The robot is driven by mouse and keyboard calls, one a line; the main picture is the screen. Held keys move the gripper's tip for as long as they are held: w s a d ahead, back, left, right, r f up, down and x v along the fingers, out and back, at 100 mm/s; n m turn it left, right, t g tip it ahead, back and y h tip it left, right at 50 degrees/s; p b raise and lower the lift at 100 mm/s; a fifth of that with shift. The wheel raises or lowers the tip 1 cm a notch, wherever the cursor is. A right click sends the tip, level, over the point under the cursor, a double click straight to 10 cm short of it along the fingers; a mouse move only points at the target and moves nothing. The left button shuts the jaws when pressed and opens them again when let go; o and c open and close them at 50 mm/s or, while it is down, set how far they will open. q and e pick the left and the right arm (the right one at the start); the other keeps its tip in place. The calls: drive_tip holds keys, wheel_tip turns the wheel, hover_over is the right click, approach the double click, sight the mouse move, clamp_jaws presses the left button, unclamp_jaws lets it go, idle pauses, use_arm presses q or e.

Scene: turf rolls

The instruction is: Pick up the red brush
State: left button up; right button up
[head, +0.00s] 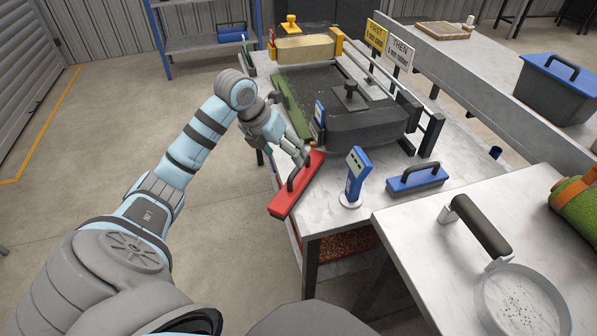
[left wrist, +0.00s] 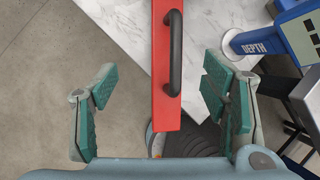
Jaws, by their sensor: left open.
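The red brush (head: 282,202), with a black bar handle, lies along the left edge of the metal table (head: 330,213). My left gripper (head: 301,155) is over the brush's far end in the head view, its fingers pointing down toward the handle. In the left wrist view, the red brush (left wrist: 161,107) and its handle run between the two green-padded fingers of the open left gripper (left wrist: 160,72). There is a gap on both sides, and neither finger appears to touch it. My right gripper is not in view.
A blue depth gauge (head: 357,177) stands right of the red brush, also seen in the wrist view (left wrist: 268,40). A blue brush (head: 417,180) lies farther right. A dark machine (head: 365,125) with rails is behind. A sieve (head: 520,300) sits on the nearer table.

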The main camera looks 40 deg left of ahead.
sight(301, 173)
use_arm(q)
drive_tip(key=x, duration=0.3)
drive_tip(key=b+x, duration=0.1)
drive_tip(key=x, duration=0.6)
drive_tip(key=shift+w+d+f+b, duration=0.2)
drive_tip(key=shift+w+d+b, duration=0.1)
drive_tip(key=shift+d+b, duration=0.15)
drive_tip(key=c, duration=1.4)
drive_tip(key=shift+o, duration=0.2)
drive_tip(key=shift+r, duration=0.1)
